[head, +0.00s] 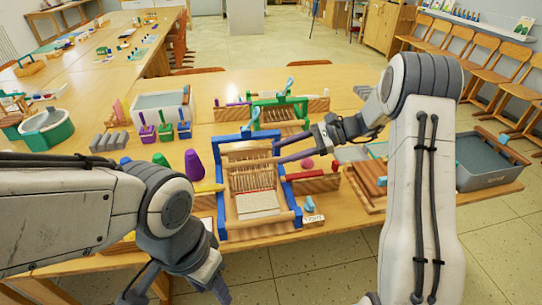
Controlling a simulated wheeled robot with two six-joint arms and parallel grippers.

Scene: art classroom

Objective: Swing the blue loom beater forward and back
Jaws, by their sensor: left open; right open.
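The blue loom (220,200) stands on the near table, with pale woven cloth at its front and warp threads behind. Its blue beater (232,138) appears as a crossbar at the far end of the frame; its exact tilt is hard to tell. My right gripper (280,150) is open at the far right part of the loom, its fingers pointing left close to the beater's right end. I cannot tell whether they touch it. My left gripper (182,290) is open and low at the bottom edge, in front of the table, partly cut off.
A green loom (290,108) stands just behind the blue one. Coloured yarn cones (194,166) and small pots (165,132) are to the left. Wooden boards (368,186) and a grey tub (488,160) are to the right. A white bin (160,105) stands at the back left.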

